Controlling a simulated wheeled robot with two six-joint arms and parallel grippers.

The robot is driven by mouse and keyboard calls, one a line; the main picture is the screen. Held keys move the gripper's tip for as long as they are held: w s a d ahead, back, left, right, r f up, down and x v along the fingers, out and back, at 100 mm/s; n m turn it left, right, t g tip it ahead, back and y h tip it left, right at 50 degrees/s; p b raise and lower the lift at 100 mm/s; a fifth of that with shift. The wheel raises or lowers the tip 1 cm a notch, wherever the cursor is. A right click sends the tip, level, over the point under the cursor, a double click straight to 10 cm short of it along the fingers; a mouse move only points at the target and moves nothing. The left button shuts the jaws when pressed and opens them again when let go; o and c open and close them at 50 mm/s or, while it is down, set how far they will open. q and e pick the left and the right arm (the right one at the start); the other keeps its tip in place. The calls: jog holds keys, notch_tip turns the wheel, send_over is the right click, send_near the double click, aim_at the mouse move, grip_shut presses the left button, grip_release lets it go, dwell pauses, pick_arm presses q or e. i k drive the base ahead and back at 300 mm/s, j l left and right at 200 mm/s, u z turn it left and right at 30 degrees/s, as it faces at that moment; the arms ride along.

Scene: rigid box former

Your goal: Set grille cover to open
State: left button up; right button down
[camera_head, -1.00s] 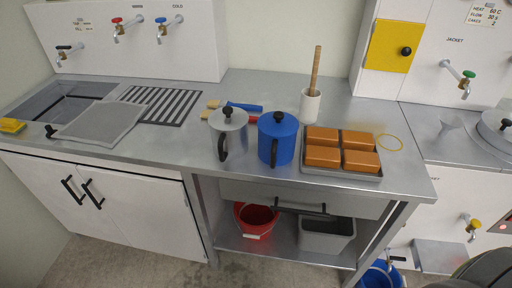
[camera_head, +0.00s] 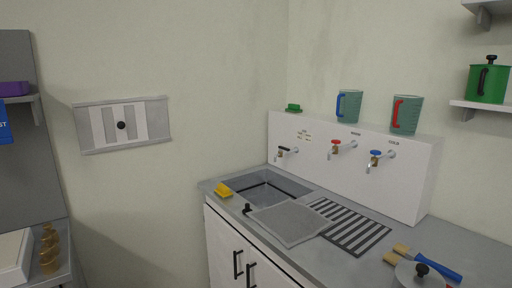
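A grey wall panel (camera_head: 155,118), which looks like the grille cover, is on the left wall, between a top and a bottom rail. It has white upright bands and a round black knob (camera_head: 121,125) at its middle. The frames do not settle whether it is open or closed. A flat grey mesh-like plate (camera_head: 290,224) with a black knob at its left corner lies at the sink's front edge, partly over the counter. Neither of my grippers is in view.
The sink (camera_head: 266,188) is in the counter, with a yellow sponge (camera_head: 224,190) beside it. A striped drain rack (camera_head: 350,226), brushes and a lidded pot (camera_head: 418,275) are to the right. Shelving (camera_head: 36,175) stands at far left. The wall around the panel is clear.

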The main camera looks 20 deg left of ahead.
aim_at(95, 111)
jog(key=u, duration=1.5)
jog(key=i, duration=0.05)
